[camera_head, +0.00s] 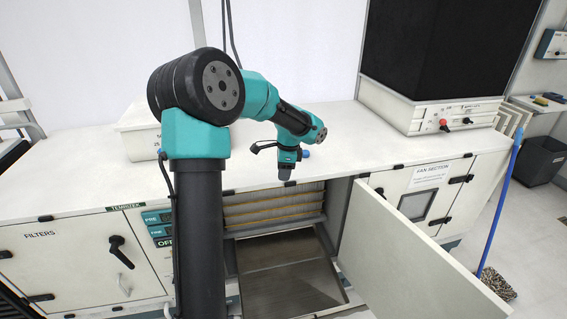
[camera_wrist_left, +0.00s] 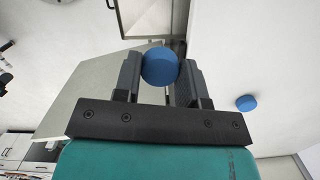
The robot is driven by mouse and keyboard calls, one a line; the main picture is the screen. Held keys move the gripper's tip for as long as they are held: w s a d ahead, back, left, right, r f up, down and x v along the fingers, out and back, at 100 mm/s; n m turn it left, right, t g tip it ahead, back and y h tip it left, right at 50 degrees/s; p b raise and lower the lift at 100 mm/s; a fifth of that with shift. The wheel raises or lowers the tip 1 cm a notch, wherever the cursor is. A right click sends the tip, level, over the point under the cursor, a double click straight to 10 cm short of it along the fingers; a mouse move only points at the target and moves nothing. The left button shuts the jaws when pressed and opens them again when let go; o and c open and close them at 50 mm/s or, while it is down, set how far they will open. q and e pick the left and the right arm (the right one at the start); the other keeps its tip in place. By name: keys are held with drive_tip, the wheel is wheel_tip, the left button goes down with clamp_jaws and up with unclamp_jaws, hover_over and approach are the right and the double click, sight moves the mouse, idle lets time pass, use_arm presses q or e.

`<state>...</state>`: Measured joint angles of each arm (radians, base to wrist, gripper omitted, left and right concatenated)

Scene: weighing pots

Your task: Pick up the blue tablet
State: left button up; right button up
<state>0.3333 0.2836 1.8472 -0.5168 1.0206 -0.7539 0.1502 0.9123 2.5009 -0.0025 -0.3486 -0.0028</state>
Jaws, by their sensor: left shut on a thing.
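My left gripper (camera_head: 286,175) points down near the front edge of the white worktop, above the open cabinet. In the left wrist view its two dark fingers (camera_wrist_left: 159,75) are shut on a round blue tablet (camera_wrist_left: 160,65), which sits between the fingertips. The held tablet is hidden in the head view. A second blue tablet (camera_wrist_left: 246,103) lies apart on the white surface, right of the fingers in the wrist view. A blue tablet (camera_head: 306,154) shows on the worktop just behind the gripper in the head view. My right gripper is not in view.
The white worktop (camera_head: 370,140) is mostly clear. Below it an open cabinet (camera_head: 285,275) has its white door (camera_head: 415,265) swung outward at the right. A black-and-white machine (camera_head: 435,115) stands at the back right.

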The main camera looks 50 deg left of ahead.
use_arm(q)
drive_tip(key=shift+s+d+r, duration=0.1)
drive_tip(key=shift+s+d, duration=0.75)
drive_tip(key=shift+d, duration=0.15)
